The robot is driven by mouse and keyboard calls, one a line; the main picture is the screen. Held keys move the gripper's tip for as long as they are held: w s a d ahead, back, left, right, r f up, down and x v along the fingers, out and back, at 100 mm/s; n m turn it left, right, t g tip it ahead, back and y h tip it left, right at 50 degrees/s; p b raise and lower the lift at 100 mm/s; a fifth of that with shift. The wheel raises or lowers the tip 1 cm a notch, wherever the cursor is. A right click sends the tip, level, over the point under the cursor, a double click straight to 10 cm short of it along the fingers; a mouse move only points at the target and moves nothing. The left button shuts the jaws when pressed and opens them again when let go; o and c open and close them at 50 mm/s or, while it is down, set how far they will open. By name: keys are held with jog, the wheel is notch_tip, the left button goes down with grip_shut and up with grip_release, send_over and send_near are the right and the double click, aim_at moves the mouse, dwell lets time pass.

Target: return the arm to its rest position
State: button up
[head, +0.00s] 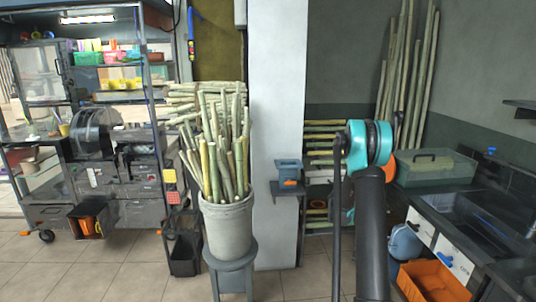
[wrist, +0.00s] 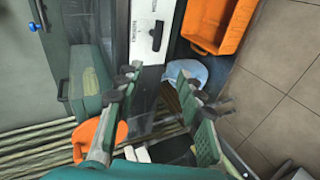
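My arm (head: 371,225) rises at the right of the head view, with a teal and black joint at its top. My gripper is not clearly visible there. In the wrist view my gripper (wrist: 159,80) has its two green-grey fingers spread well apart. No object is held between them. Behind the gap show a light blue rounded thing (wrist: 187,72) and part of the work area.
A grey bucket of cane (head: 229,228) stands on a stool by a pale pillar. At right are a counter with a green toolbox (head: 435,168), a sink and an orange bin (head: 432,281). A shelving cart (head: 120,190) is at left. Tiled floor is clear in front of the cart.

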jog(key=s+a+r+y, duration=0.3)
jog(key=s+a+r, duration=0.2)
jog(key=s+a, duration=0.3)
jog(key=s+a+f+t+y, duration=0.1)
jog(key=s+a+y, duration=0.3)
jog(key=s+a, duration=0.8)
jog(key=s+a+f+t+y, duration=0.1)
jog(key=s+a+y, duration=0.4)
jog(key=s+a, duration=0.6)
jog(key=s, duration=0.7)
jog(key=shift+a+m, duration=0.35)
jog(key=shift+m, duration=0.05)
